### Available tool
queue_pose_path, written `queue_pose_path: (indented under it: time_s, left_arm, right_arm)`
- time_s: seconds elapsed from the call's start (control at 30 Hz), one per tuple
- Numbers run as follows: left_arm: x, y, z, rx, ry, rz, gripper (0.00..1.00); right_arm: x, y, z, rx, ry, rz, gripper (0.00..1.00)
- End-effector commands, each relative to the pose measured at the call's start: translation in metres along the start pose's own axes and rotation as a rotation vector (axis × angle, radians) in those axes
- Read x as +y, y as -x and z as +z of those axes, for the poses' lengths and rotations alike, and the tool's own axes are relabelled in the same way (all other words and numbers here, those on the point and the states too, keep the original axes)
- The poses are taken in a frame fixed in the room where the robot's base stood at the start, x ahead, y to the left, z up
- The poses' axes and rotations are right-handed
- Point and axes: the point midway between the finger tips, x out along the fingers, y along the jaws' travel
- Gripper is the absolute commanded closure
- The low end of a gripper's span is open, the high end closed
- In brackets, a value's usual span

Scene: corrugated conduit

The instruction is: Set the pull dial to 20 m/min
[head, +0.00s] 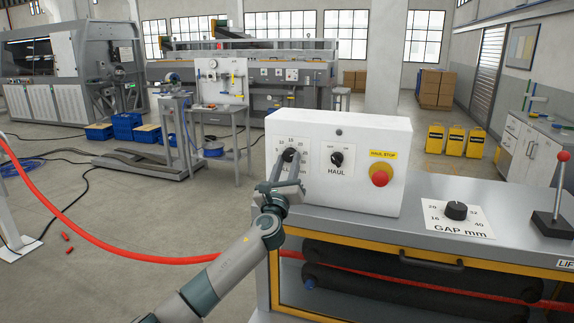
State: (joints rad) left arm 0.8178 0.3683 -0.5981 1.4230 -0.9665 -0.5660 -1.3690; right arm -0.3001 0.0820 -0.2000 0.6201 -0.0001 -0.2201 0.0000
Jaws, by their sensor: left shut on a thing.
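The pull dial (289,154) is a small black knob on the left of the white control box (350,195), with small numbers around it that are hard to read. My left gripper (288,160) reaches up from below and is shut on this knob, one finger on each side. The fingers cover part of the dial's plate and its label. The direction of the knob's pointer cannot be made out. My right gripper is not in view.
Right of the dial are a black HAUL switch (336,158) and a red HAUL STOP button (380,176). On the machine top are a GAP mm knob (456,211) and a red-tipped lever (557,195). A red conduit (130,257) runs in from the left.

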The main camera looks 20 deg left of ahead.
Motion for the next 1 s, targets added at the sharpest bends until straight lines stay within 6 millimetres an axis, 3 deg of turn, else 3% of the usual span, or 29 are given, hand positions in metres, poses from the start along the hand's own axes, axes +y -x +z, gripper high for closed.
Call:
queue_pose_path:
  time_s: [0.5,1.0]
  left_arm:
    - [-0.0048,-0.0003,0.0011,0.0,0.328,0.136,0.91]
    - [-0.005,-0.0006,0.0016,-0.001,0.376,0.156,0.91]
  right_arm:
    - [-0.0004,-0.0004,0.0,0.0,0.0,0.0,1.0]
    - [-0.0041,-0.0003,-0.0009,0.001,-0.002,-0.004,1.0]
